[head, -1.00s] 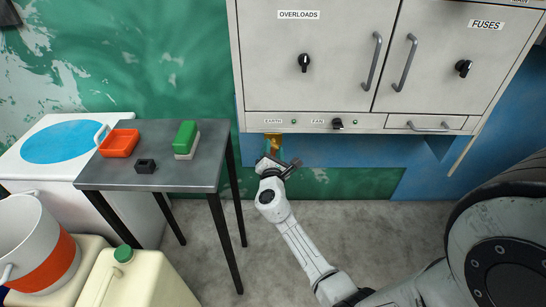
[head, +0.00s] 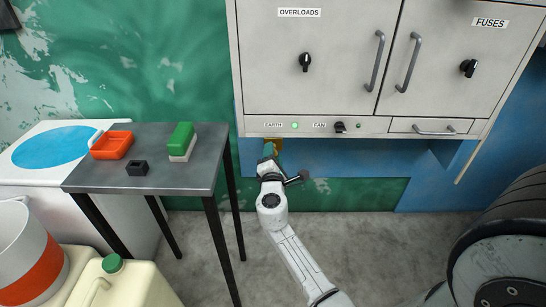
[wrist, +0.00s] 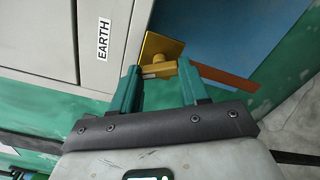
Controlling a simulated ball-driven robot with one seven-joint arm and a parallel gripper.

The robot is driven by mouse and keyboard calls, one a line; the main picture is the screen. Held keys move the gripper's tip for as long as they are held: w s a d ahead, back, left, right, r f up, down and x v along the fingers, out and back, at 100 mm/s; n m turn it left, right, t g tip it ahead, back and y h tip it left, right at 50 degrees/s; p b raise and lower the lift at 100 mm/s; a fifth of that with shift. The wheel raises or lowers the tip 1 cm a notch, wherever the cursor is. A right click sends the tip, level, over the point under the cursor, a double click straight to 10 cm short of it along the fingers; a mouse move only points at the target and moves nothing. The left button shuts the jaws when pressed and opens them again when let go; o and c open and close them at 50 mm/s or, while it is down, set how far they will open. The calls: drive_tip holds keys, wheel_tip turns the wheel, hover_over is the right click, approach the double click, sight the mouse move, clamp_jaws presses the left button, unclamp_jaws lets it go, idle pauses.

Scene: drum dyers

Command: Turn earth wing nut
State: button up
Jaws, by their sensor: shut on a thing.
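The brass earth wing nut (wrist: 158,69) sits on a square brass plate (wrist: 157,43) under the grey cabinet, by the EARTH label (wrist: 103,40). In the wrist view my gripper (wrist: 160,74) has its two green fingers on either side of the wing nut, shut on it. In the head view my gripper (head: 272,153) is up against the cabinet's underside below the EARTH label, and it hides most of the brass fitting (head: 277,144). A green lamp (head: 294,125) beside that label is lit.
The cabinet (head: 320,70) has door handles and black knobs above my gripper. A metal table (head: 205,160) at left holds an orange tray (head: 112,145), a green-and-white block (head: 181,141) and a small black block (head: 138,168). The floor (head: 370,250) right of my arm is clear.

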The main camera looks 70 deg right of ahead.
drive_tip(key=o, duration=1.1)
drive_tip(key=shift+c, duration=0.2)
drive_tip(key=v, duration=1.1)
drive_tip(key=shift+p, duration=0.4)
drive_tip(key=shift+w, duration=0.1)
